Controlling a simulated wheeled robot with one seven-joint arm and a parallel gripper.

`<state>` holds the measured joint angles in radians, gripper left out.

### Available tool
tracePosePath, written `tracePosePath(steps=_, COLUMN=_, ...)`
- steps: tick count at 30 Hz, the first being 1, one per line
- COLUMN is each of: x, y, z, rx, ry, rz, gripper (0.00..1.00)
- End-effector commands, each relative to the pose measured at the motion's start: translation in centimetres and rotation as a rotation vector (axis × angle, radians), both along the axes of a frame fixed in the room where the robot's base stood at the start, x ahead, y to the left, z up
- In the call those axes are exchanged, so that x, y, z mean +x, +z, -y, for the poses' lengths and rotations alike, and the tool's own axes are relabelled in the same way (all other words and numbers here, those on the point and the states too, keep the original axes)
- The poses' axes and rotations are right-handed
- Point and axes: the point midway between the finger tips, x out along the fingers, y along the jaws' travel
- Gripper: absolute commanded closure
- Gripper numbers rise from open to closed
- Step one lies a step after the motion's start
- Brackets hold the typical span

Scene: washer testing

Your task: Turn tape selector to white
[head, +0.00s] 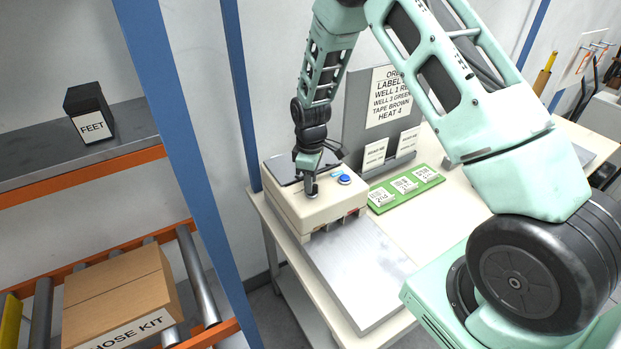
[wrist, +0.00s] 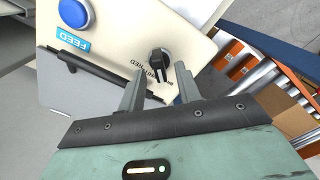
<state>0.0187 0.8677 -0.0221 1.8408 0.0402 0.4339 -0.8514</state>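The tape selector is a small black knob (wrist: 159,62) on the cream top of the tape machine (wrist: 110,30). Small print beside it is partly hidden and hard to read, so I cannot tell its setting. My gripper (wrist: 159,72) is open, with one finger on each side of the knob in the wrist view and a gap to each. In the head view my gripper (head: 309,192) points down at the machine (head: 330,206), low over its top. The knob is hidden there by the gripper.
A blue button (wrist: 76,12) with a FEED label (wrist: 72,41) is on the same top. A metal plate (head: 355,275) lies in front of the machine. A green board (head: 376,205) with cards and a grey order sign (head: 392,98) stand to the right. A blue post (head: 236,90) rises close at left.

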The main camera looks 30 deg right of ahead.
Motion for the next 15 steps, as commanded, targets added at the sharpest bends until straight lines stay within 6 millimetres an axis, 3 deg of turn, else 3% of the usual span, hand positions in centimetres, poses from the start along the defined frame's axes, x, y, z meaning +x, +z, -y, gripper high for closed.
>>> tracePosePath(steps=6, x=0.0, y=-1.3, z=0.0, rx=0.0, ry=0.0, rz=0.0, gripper=0.66)
tracePosePath(steps=14, x=0.0, y=-1.5, z=0.0, rx=0.0, ry=0.0, rz=0.001, gripper=0.66)
tracePosePath(steps=15, x=0.0, y=-1.5, z=0.0, rx=0.0, ry=0.0, rz=0.001, gripper=0.72)
